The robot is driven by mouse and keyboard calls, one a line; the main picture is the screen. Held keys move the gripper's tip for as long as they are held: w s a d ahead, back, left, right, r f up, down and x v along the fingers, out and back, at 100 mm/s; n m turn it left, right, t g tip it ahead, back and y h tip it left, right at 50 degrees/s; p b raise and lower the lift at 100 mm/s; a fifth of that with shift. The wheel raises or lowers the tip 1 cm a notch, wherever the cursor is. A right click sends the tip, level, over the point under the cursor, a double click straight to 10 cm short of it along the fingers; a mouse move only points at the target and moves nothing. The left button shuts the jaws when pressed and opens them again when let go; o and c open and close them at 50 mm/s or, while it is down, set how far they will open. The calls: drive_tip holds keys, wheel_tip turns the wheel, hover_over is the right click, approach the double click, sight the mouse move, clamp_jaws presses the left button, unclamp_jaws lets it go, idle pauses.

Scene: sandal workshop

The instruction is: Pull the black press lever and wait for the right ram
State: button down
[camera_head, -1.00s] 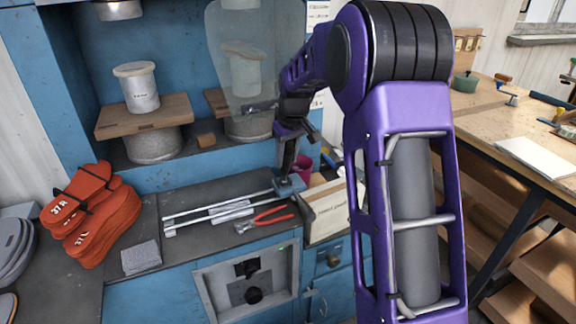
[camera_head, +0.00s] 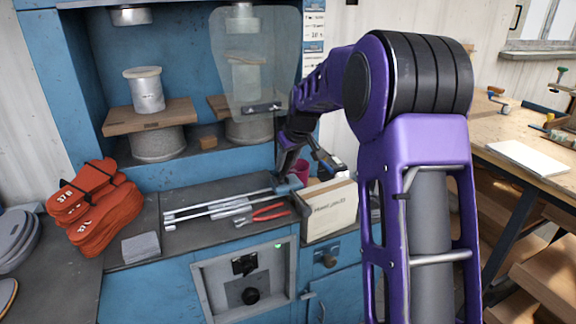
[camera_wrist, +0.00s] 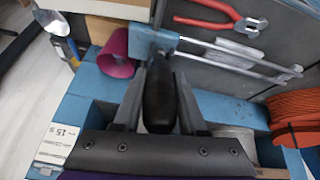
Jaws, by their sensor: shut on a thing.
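My gripper (camera_wrist: 160,88) is shut on the black press lever (camera_wrist: 160,105), with one finger on each side of its dark rounded handle in the wrist view. In the head view my gripper (camera_head: 286,172) is low in front of the blue press, at the right end of the metal rods, and the handle is hidden there. The right ram (camera_head: 246,72) shows dimly behind a clear shield (camera_head: 225,40). A round pedestal (camera_head: 250,130) stands below it. I cannot tell whether the ram touches what is under it. The left ram (camera_head: 131,15) hangs above a pale cylinder (camera_head: 146,90), apart from it.
Red-handled pliers (camera_head: 268,212) and metal rods (camera_head: 215,206) lie on the bench ledge. Orange soles (camera_head: 95,210) are stacked at left. A cardboard box (camera_head: 328,212) and a magenta cup (camera_head: 300,170) stand close to my gripper. A green light (camera_head: 279,246) shows on the front panel.

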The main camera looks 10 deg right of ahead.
idle(0.4)
drive_tip(key=shift+c, duration=2.3)
unclamp_jaws()
drive_tip(key=shift+s, duration=0.1)
drive_tip(key=p+v, duration=0.2)
drive_tip(key=v, duration=1.5)
drive_tip(key=shift+r, duration=0.25)
